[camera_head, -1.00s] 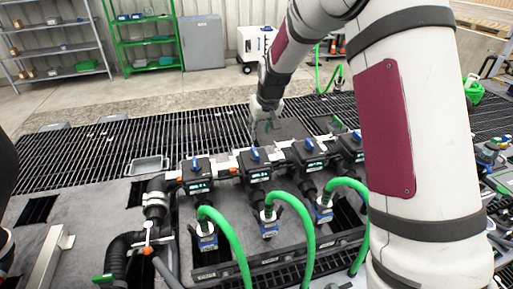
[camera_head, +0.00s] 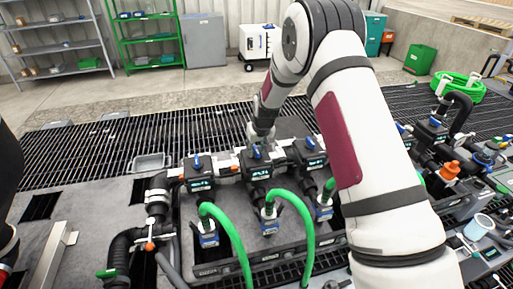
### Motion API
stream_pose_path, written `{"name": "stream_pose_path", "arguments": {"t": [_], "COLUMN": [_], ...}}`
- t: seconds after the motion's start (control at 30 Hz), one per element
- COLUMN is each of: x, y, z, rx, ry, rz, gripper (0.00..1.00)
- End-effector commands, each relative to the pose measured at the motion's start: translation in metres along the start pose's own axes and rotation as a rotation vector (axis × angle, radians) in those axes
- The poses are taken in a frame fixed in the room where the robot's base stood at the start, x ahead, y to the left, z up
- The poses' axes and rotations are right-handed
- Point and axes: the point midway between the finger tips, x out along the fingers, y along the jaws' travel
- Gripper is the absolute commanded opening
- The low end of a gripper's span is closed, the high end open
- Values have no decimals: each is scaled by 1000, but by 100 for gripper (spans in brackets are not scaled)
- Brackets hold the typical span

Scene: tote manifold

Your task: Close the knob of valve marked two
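A row of black valve units with lit displays runs across the manifold; their markings are too small to read. The leftmost valve (camera_head: 199,183) has a blue knob (camera_head: 197,162) in plain view. The second valve from the left (camera_head: 258,172) is below my gripper (camera_head: 258,143), which points down at its top. That valve's blue knob is mostly hidden by the gripper, and I cannot tell whether they touch. The third valve (camera_head: 312,165) has its blue knob (camera_head: 309,143) visible. My gripper's fingers are too small and overlapped to show whether they are open.
Green hoses (camera_head: 303,220) arch from blue-labelled fittings in front of the valves. Black pipe (camera_head: 121,245) bends at the left. My arm covers the manifold's right part. Dark floor grating (camera_head: 90,150) lies behind; shelves and a white cabinet (camera_head: 257,41) stand farther back.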

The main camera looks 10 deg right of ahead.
Motion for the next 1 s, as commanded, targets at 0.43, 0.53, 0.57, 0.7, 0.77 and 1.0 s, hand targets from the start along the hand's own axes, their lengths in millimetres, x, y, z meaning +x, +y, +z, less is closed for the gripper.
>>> {"name": "stream_pose_path", "arguments": {"t": [0.43, 0.53, 0.57, 0.7, 0.77, 1.0], "x": [0, 0, 0, 1, 0, 0], "y": [0, 0, -1, -1, -1, 0], "z": [0, 0, 0, 0, 0, 0], "rx": [0, 6, 15, 70, 83, 90], "ry": [0, 0, -1, -1, -1, -1], "rz": [0, 3, 7, 30, 35, 36], "gripper": [0, 0, 0, 0, 0, 0]}}
